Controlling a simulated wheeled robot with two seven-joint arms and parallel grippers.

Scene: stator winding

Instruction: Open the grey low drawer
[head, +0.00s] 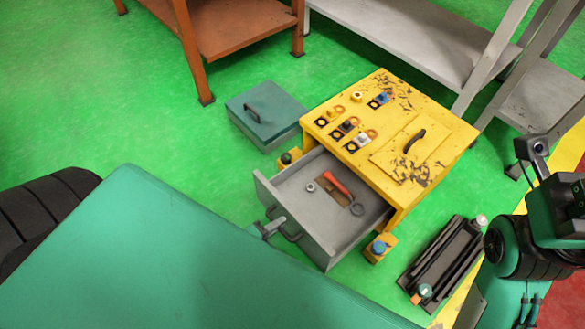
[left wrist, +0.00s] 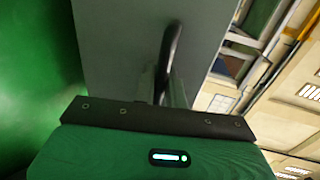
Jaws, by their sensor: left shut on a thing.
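The grey low drawer (head: 338,237) stands well out of the yellow cabinet (head: 452,135). Its open top shows a red-handled tool (head: 336,184), a small ring and a wrench-like piece inside. My left gripper (head: 269,228) is at the drawer's front, shut on the drawer handle (head: 290,235). In the left wrist view the dark curved handle (left wrist: 172,48) runs down between the fingers against the grey drawer front (left wrist: 110,45). The fingertips are partly hidden by the gripper body. My green left arm covers the lower left of the head view. My right gripper does not show.
A teal box (head: 262,115) with a handle stands on the green floor behind the drawer. A black tray-like item (head: 445,255) lies to the right of the cabinet. An orange table (head: 230,35) and a grey shelf (head: 410,40) stand behind.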

